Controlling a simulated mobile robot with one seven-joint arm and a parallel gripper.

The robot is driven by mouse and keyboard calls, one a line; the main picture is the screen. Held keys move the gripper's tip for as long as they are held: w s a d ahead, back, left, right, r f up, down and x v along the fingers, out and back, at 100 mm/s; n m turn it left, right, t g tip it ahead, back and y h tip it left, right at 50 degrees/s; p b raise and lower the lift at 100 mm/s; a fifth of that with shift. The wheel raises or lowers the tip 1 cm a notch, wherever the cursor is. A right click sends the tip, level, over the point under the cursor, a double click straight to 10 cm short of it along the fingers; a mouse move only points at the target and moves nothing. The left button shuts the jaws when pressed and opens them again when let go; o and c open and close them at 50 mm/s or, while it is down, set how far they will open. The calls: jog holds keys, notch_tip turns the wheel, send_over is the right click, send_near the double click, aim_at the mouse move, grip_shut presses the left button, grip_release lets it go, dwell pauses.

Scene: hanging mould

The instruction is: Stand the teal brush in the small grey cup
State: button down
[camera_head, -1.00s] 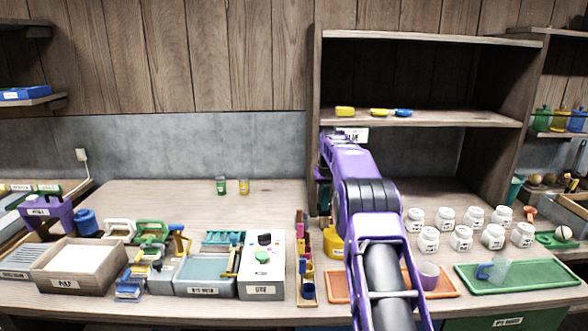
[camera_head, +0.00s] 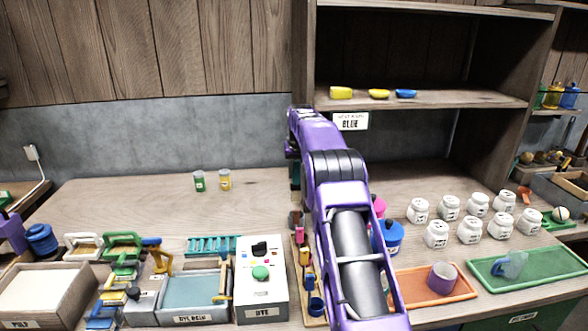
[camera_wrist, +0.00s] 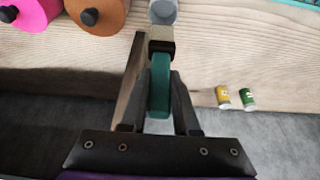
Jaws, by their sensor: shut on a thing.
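My gripper (camera_wrist: 157,88) is shut on the teal brush (camera_wrist: 158,75), whose handle sits between the dark fingers in the wrist view. The brush's tan, blocky end (camera_wrist: 161,44) points towards the top of the picture. The small grey cup (camera_wrist: 163,12) is just beyond that end, partly cut off by the top edge. I cannot tell whether the brush touches the cup or is above it. In the head view my purple arm hides most of the gripper, and I cannot make out the cup there.
Pink (camera_wrist: 32,14) and orange (camera_wrist: 98,14) lidded pots stand close on the left in the wrist view. Two small jars (camera_head: 212,181) stand at the back. A rack (camera_head: 311,285) and a dye box (camera_head: 262,282) are left of my arm. White jars (camera_head: 470,229) stand right.

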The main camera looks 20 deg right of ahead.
aim_at(297, 190)
notch_tip(297, 190, down, 2)
jog(key=shift+f, duration=0.1)
jog(key=shift+f+b, duration=1.6)
jog(key=shift+f, duration=1.9)
jog(key=c, duration=0.6)
grip_release()
jog(key=shift+r, duration=0.15)
jog(key=v, duration=1.7)
jog(key=shift+s, duration=0.1)
jog(key=shift+s, duration=0.1)
